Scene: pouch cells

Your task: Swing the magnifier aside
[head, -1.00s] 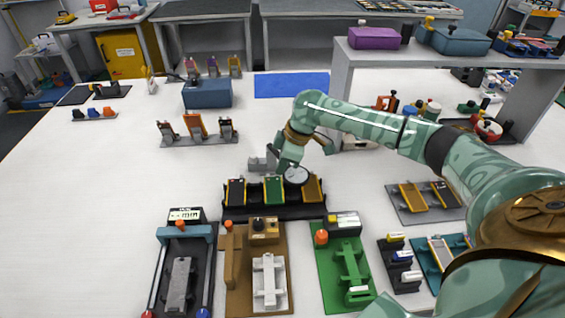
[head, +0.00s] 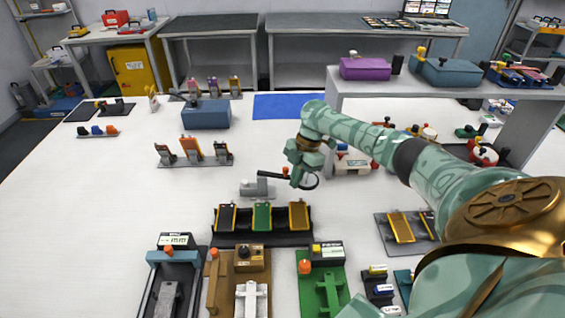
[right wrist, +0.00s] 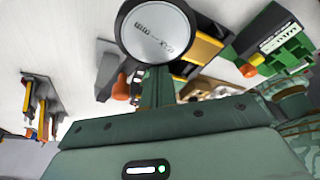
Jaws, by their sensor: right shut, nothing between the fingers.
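The magnifier has a grey base (head: 256,189), a dark arm with an orange knob (head: 286,171), and a round lens with a dark rim (head: 312,184). Its arm points right from the base, and the lens hangs behind the right end of the cell rack, clear of the cells. My right gripper (head: 297,178) is shut and empty, close beside the lens; I cannot tell whether they touch. In the right wrist view the lens (right wrist: 158,32) shows large just beyond the fingers (right wrist: 157,85). My left gripper is out of view.
The black rack (head: 262,239) holds dark, green and yellow cells in front of the magnifier. Several fixtures, including a green one (head: 322,285), stand nearer me. A raised shelf (head: 430,92) stands at the back right. White table is free to the left.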

